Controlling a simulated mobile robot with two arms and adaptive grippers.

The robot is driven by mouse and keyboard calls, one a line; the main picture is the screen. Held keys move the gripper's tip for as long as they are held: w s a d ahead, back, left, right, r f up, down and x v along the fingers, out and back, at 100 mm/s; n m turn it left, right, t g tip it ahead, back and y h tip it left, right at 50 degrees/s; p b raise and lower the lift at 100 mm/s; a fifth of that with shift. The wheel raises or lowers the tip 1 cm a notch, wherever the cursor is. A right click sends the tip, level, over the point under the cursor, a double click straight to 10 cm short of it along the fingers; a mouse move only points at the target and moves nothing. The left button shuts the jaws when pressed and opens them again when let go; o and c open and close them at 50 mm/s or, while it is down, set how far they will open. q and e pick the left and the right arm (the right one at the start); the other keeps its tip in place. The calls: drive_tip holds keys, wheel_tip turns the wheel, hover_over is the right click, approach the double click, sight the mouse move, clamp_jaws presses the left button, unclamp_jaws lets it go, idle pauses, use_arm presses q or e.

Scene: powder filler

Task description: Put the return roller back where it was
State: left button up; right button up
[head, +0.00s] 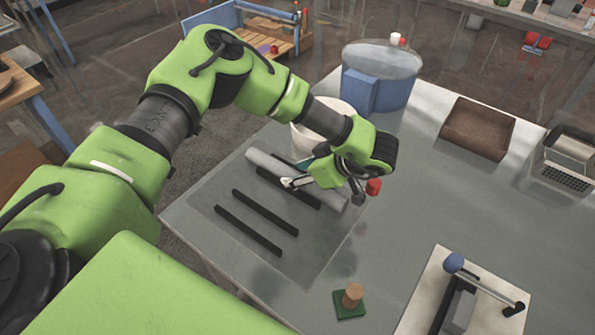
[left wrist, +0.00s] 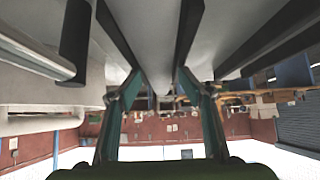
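The return roller appears to be the long grey cylinder (head: 266,163) lying slantwise across the far part of the grey mat on the table, in the head view. Dark strips (head: 248,230) lie nearer on the mat, roughly parallel to it. My left gripper (head: 287,183) is low over the mat, beside the roller's near side, and its wrist covers part of the roller. In the left wrist view its two teal fingers (left wrist: 160,75) stand apart, with a grey surface and dark strips beyond. I cannot tell whether they touch the roller. My right gripper is not visible.
A white bucket (head: 308,140) and a blue container (head: 375,90) stand behind the arm. A small red piece (head: 373,187) shows beside the wrist. A brown tray (head: 478,128), a stamp on a green base (head: 350,298) and a lever device (head: 462,300) stand rightward. The table's middle is clear.

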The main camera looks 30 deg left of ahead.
use_arm(q)
drive_tip(key=shift+d+r+p, duration=0.15)
drive_tip(key=shift+r+p, duration=0.25)
drive_tip(key=shift+r, duration=0.05)
drive_tip(key=b+v, duration=0.4)
drive_tip(key=v, duration=0.7)
drive_tip(key=shift+d+r+b, duration=0.25)
drive_tip(key=shift+r+b, duration=0.05)
drive_tip(key=shift+r, duration=0.1)
drive_tip(key=shift+r, duration=0.1)
